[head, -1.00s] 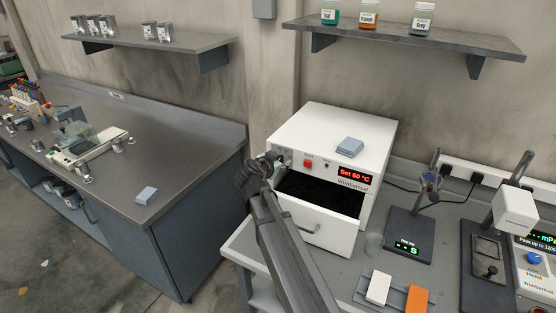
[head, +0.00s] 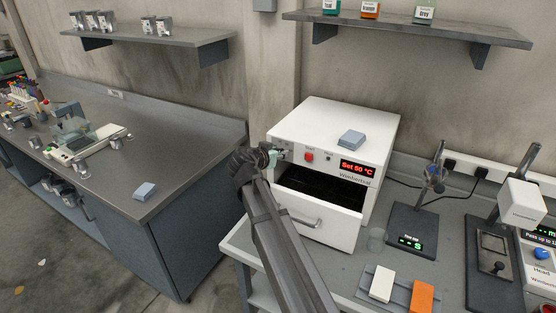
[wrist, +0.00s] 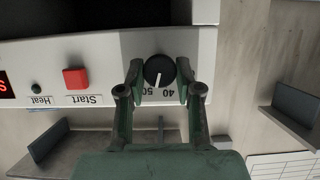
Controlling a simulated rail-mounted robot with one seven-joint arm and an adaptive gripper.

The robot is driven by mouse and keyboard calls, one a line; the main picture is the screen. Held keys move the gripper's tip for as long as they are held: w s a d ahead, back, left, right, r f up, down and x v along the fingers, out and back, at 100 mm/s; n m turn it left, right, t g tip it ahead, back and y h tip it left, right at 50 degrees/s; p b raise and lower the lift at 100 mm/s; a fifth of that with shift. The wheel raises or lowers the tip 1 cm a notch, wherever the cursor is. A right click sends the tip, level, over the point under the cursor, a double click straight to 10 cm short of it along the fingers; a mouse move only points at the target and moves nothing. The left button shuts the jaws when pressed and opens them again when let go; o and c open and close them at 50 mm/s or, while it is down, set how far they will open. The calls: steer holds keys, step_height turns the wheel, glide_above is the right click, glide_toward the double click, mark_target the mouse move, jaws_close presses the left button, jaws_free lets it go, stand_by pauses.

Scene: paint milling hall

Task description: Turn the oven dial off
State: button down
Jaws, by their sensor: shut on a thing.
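In the wrist view, which is upside down, the numbers 40 and 50 show beside the dial. My gripper (wrist: 160,82) has a green finger on each side of the dial and is shut on it. In the head view my gripper (head: 273,156) is at the oven's upper left front and hides the dial.
The oven's front drawer (head: 318,222) stands open below the panel. A red Start button (head: 309,156) sits right of the dial. A blue-grey block (head: 351,139) lies on the oven.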

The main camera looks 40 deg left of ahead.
steer(key=shift+a+f+n+t+h+b, duration=0.15)
steer(key=shift+n+t+h+b, duration=0.45)
steer(key=shift+n+h+b, duration=1)
steer(key=shift+a+f+n+t+h+b, duration=0.1)
steer(key=shift+n+t+h+b, duration=0.45)
steer(key=shift+n+b, duration=1.25)
steer(key=shift+a+f+n+t+h+b, duration=0.15)
steer(key=shift+n+t+h+b, duration=0.65)
steer(key=shift+n, duration=1.7)
steer(key=shift+r, duration=0.1)
steer(key=c, duration=0.8)
jaws_free()
